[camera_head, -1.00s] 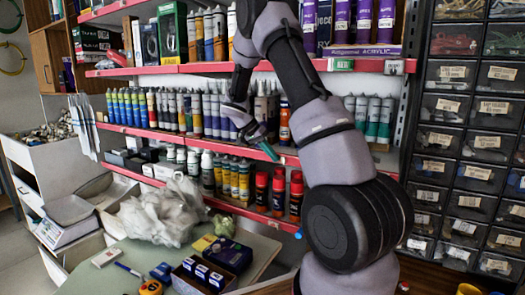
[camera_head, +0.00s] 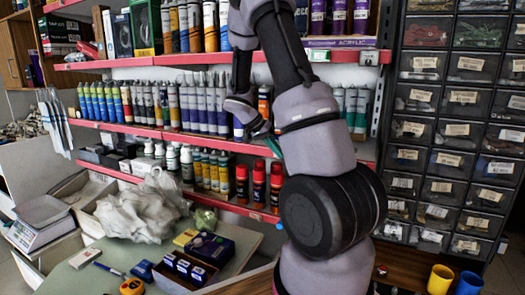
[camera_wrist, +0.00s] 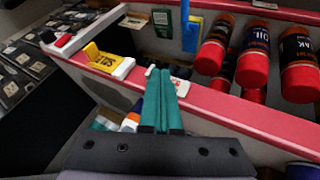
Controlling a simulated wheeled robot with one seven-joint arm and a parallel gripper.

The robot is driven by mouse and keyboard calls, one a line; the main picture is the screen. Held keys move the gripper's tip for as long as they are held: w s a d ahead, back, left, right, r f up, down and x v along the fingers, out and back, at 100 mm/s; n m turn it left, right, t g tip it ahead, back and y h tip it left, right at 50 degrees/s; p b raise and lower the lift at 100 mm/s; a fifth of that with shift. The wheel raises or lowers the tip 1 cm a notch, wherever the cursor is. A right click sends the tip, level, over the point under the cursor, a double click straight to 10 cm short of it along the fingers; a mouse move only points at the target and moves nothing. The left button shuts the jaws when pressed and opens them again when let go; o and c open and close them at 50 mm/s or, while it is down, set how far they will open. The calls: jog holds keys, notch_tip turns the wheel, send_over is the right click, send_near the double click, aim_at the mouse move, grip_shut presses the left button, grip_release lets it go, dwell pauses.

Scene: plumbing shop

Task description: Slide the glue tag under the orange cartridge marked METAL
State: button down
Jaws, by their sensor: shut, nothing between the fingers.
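My gripper (camera_wrist: 168,88) is shut, its teal fingers over the red shelf edge in the wrist view. It also shows in the head view (camera_head: 276,146), in front of the middle shelf edge. A white tag holder (camera_wrist: 181,84) on the edge is at the fingertips, partly hidden; I cannot tell contact. A yellow tag (camera_wrist: 100,58) with dark letters sits in another white holder to the left. I cannot read which is the glue tag. An orange cartridge (camera_head: 264,102) stands on the middle shelf, partly hidden by my arm. Its marking is unreadable.
Many tubes (camera_head: 200,108) crowd the middle shelf. A drawer cabinet (camera_head: 457,130) stands right. A counter (camera_head: 95,258) with a plastic bag (camera_head: 145,208) is front left.

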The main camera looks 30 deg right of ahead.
jog(key=shift+s+d, duration=0.7)
jog(key=shift+s, duration=0.2)
jog(key=v, duration=1.1)
jog(key=s+a+r+n+t+y, duration=0.3)
jog(key=s+a+r, duration=0.3)
jog(key=s+a, duration=0.2)
jog(key=s+a+r+n+t+y, duration=0.4)
jog(key=s+a+r+t+y, duration=0.1)
jog(key=s, duration=0.7)
jog(key=a+r+y, duration=0.1)
jog(key=a+r, duration=0.1)
jog(key=a, duration=0.1)
jog(key=shift+s+a+r+t, duration=0.15)
jog(key=shift+s+a+t, duration=0.05)
jog(key=shift+s+t, duration=0.2)
